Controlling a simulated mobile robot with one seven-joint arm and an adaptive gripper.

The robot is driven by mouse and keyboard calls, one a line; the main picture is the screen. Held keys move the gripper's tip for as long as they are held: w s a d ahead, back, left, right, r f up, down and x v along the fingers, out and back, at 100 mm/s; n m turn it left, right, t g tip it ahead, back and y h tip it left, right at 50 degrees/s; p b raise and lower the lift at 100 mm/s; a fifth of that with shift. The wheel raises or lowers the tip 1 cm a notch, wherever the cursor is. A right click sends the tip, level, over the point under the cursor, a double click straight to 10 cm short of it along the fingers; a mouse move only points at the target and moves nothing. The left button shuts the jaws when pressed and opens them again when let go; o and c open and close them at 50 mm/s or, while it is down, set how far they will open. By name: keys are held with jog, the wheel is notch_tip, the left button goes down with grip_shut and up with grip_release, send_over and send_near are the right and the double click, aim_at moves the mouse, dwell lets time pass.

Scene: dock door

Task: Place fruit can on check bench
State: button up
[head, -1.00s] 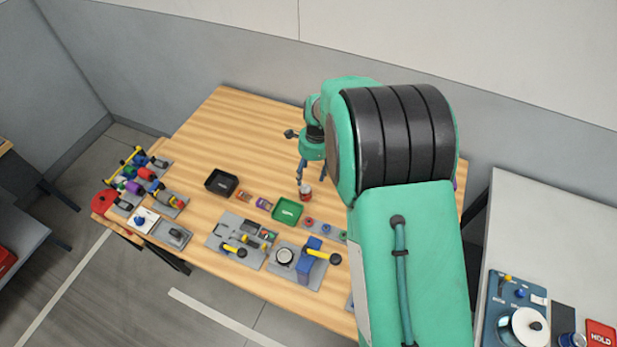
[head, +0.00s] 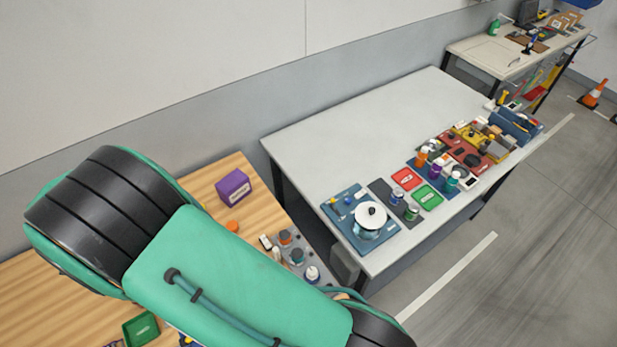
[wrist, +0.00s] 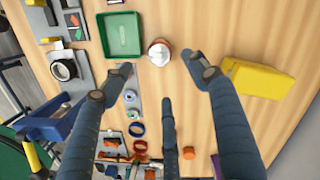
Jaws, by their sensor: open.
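A red-and-white can (wrist: 159,54) stands on the wooden table (wrist: 205,20) in the wrist view, just ahead of my fingertips and roughly between the two outer ones. Its label cannot be read, so I cannot tell if it is the fruit can. My gripper (wrist: 158,72) has its fingers spread wide and holds nothing. In the head view my gripper and the can are hidden or out of frame. A long pale grey bench (head: 345,135), likely the check bench, stands to the right of the wooden table, with a wide bare surface along its back.
A green tray (wrist: 120,34) lies left of the can and a yellow box (wrist: 258,80) lies to the right. A purple box (head: 234,187) stands on the wooden table. The bench's front edge is crowded with a white-lidded pot (head: 370,215), red and green plates and several small jars.

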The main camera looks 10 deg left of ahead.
jog(key=w+d+r+t+y, duration=0.1)
jog(key=w+d+r+y, duration=0.1)
jog(key=w+d+r, duration=2.15)
jog(key=w+d+r+t, duration=0.1)
jog(key=w+d+r, duration=0.4)
jog(key=d+r, duration=0.55)
jog(key=s+d+r+t, duration=0.1)
jog(key=d+r, duration=0.3)
jog(key=d, duration=1)
jog(key=s+d+r+t, duration=0.15)
jog(key=d+r, duration=0.25)
jog(key=d, duration=1)
jog(key=s+d+t+h, duration=0.1)
jog(key=s+d, duration=0.6)
jog(key=d, duration=0.3)
jog(key=s+d+n+t+h, duration=0.1)
jog(key=s+d, duration=0.6)
jog(key=d, duration=0.2)
jog(key=shift+s+d+f, duration=0.2)
jog(key=shift+d, duration=0.15)
